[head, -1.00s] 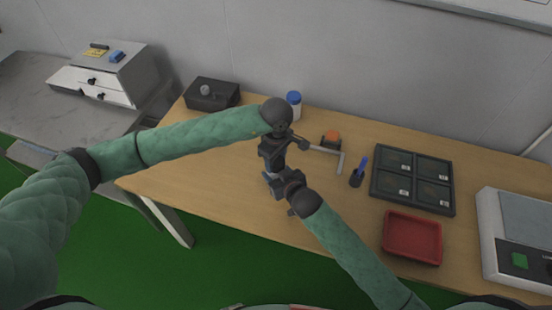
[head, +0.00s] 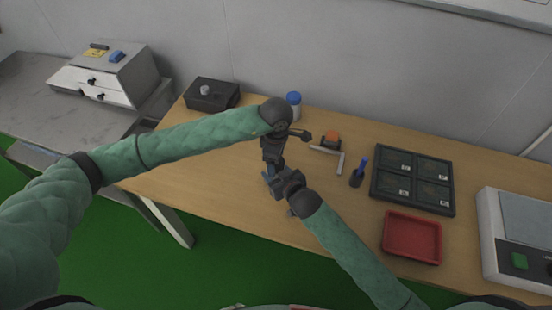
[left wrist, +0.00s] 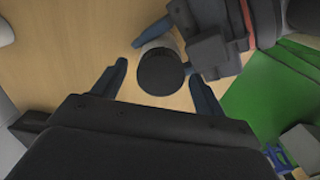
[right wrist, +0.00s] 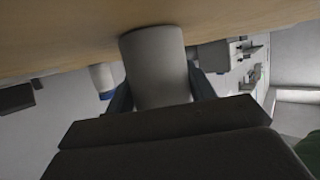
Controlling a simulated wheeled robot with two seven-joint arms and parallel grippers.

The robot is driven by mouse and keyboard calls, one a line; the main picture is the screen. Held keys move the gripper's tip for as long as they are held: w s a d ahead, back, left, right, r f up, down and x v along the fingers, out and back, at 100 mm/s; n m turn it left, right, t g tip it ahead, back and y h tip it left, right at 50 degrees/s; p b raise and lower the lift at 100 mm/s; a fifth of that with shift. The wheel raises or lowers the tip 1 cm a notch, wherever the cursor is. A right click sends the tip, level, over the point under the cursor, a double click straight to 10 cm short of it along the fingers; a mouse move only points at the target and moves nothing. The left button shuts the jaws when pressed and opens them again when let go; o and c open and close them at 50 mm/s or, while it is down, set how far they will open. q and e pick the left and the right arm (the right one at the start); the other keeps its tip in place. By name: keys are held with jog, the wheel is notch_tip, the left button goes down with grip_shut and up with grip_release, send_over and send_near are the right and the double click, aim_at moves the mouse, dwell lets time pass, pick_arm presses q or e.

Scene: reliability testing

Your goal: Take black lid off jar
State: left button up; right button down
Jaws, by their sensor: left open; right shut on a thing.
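The black lid (left wrist: 160,71) is on the pale jar in the left wrist view, seen from above. In the right wrist view the jar's pale grey body (right wrist: 158,62) stands between my right gripper's fingers (right wrist: 160,98), which are shut on it. My left gripper (head: 271,171) is open above the jar, pointing down. In the left wrist view its two blue fingers stand apart on either side of the lid, with visible gaps. My right gripper (head: 276,184) comes from the front right. In the head view the grippers mostly hide the jar.
A blue-capped bottle (head: 294,105) and a black box (head: 211,97) stand behind. An orange-topped item (head: 331,138), a blue pen in a holder (head: 358,174), a black compartment tray (head: 412,180), a red tray (head: 412,238) and a scale (head: 515,240) are to the right. The wooden table's left part is clear.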

pick_arm(q)
jog(key=shift+r, duration=2.25)
jog(key=shift+c, duration=0.4)
jog(key=shift+w+d+r, duration=0.1)
jog(key=shift+d+r, duration=0.05)
jog(key=shift+r, duration=0.35)
jog(key=shift+w+d+r, duration=0.1)
jog(key=shift+r, duration=0.4)
jog(key=m, duration=0.2)
jog(key=r+m, duration=0.1)
jog(key=shift+s+r+m, duration=0.1)
jog(key=shift+r+m, duration=0.05)
jog(key=shift+m, duration=0.25)
jog(key=m, duration=0.2)
jog(key=shift+a+r+m, duration=0.1)
jog(key=shift+a+m, duration=0.1)
jog(key=shift+m, duration=0.1)
jog(key=m, duration=0.2)
jog(key=shift+s+a+m, duration=0.1)
jog(key=shift+m, duration=0.2)
jog(key=shift+f, duration=4.05)
